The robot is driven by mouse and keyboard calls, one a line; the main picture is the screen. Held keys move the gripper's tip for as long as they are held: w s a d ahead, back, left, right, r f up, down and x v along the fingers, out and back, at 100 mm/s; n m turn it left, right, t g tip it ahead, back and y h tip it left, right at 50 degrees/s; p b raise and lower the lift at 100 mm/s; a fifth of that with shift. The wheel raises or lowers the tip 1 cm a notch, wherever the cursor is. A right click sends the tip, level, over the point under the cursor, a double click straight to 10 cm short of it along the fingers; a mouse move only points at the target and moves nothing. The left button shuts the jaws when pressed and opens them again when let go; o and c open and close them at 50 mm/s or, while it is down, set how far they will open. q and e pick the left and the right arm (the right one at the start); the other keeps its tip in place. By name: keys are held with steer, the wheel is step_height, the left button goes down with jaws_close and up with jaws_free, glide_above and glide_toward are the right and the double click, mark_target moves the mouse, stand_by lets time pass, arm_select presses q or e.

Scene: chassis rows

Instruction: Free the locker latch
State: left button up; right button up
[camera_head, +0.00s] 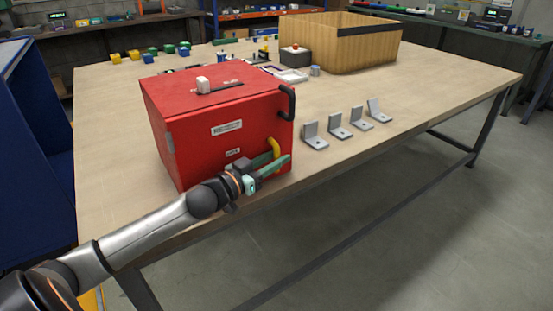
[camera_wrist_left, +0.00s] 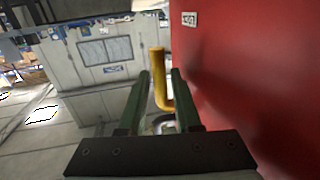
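A red locker box (camera_head: 215,130) stands at the near left of the wooden table. A yellow hooked latch (camera_head: 275,145) sticks out low on its front face, near the right edge. A black handle (camera_head: 291,103) is above it. My left gripper (camera_head: 279,161) is at the latch, its green fingers pointing along the front face. In the left wrist view, the fingers (camera_wrist_left: 161,75) are apart and the yellow latch (camera_wrist_left: 157,78) shows in the gap between them. I cannot tell whether they touch it. My right gripper is in neither view.
A white knob (camera_head: 203,84) sits by a slot on the box top. Several grey angle brackets (camera_head: 338,126) stand right of the box near the table's front edge. A wooden crate (camera_head: 368,54) is at the back right. Bare table (camera_head: 440,75) lies right of it.

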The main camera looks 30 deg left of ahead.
arm_select(q)
steer(key=shift+w, duration=0.25)
jaws_close()
stand_by(1.4)
